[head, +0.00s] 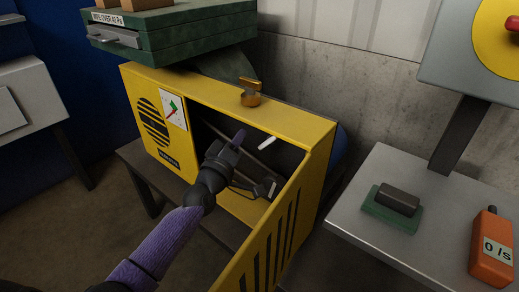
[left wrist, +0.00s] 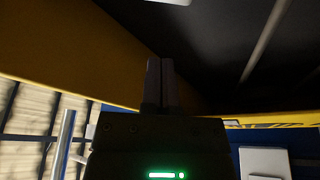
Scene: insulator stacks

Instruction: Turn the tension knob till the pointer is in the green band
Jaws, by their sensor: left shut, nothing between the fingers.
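A yellow cabinet (head: 222,90) stands with its front opening uncovered. A small gauge (head: 174,110) on its front has a white face with green and red marks; the pointer's exact place is too small to tell. A brass knob (head: 250,93) stands upright on the cabinet's top; I see no label calling it the tension knob. My left gripper (head: 240,136) is at the cabinet opening, below and apart from the brass knob. In the left wrist view its fingers (left wrist: 161,84) are together and empty. My right gripper is not in view.
A white rod-like piece (head: 267,143) shows inside the dark opening. The yellow door (head: 277,232) stands open at the front. A grey table (head: 380,180) at right holds a green-based block (head: 393,206) and an orange device (head: 491,250).

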